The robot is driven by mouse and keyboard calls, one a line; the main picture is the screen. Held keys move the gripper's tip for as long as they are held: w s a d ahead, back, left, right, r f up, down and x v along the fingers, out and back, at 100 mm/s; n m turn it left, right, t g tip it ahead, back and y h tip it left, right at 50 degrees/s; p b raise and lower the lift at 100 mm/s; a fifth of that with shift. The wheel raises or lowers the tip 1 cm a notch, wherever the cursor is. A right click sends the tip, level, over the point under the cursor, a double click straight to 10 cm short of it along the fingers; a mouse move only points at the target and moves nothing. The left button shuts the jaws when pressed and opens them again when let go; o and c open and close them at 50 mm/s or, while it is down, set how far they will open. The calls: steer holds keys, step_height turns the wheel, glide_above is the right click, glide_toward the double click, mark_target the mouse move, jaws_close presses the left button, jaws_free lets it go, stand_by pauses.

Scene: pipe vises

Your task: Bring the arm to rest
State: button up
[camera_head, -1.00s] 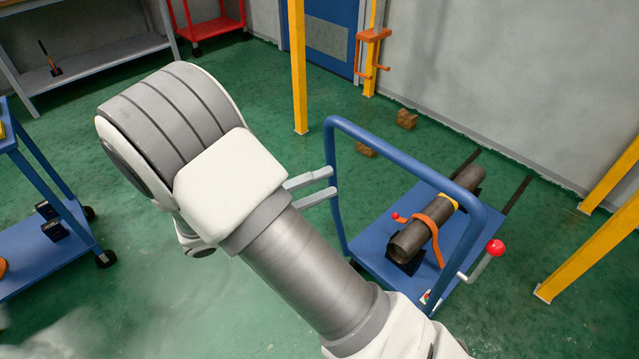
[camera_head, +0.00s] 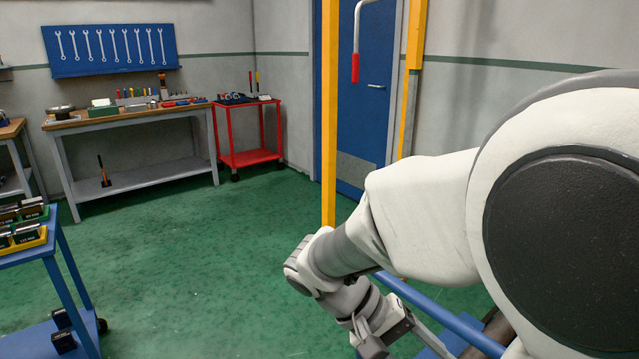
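My arm fills the right side of the head view, folded, with a large white joint close to the camera. The forearm runs left to a wrist, and my gripper (camera_head: 375,345) hangs at the bottom of the picture, pointing down. Its fingertips are cut off or hidden, so I cannot tell whether it is open or shut. No held object shows. The blue handle of a trolley (camera_head: 437,312) passes behind the wrist. A bit of the brown pipe (camera_head: 497,330) shows beside it, mostly hidden by my arm.
A yellow post (camera_head: 329,110) stands just behind the wrist. A blue cart (camera_head: 75,282) with boxed parts is at left. A workbench (camera_head: 135,118) and red trolley (camera_head: 250,157) are far back. Green floor (camera_head: 200,260) is clear between.

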steer(key=s+r+t+y+p, duration=0.2)
steer(key=r+t+y+p, duration=0.2)
steer(key=r+p, duration=0.5)
steer(key=s+a+r+t+y+p, duration=0.1)
steer(key=s+r+t+y+p, duration=0.2)
steer(key=r+p, duration=0.7)
step_height(320, 180, up, 7)
steer(key=shift+a+r+t+y, duration=0.15)
steer(key=shift+t+y, duration=0.25)
steer(key=shift+y, duration=0.7)
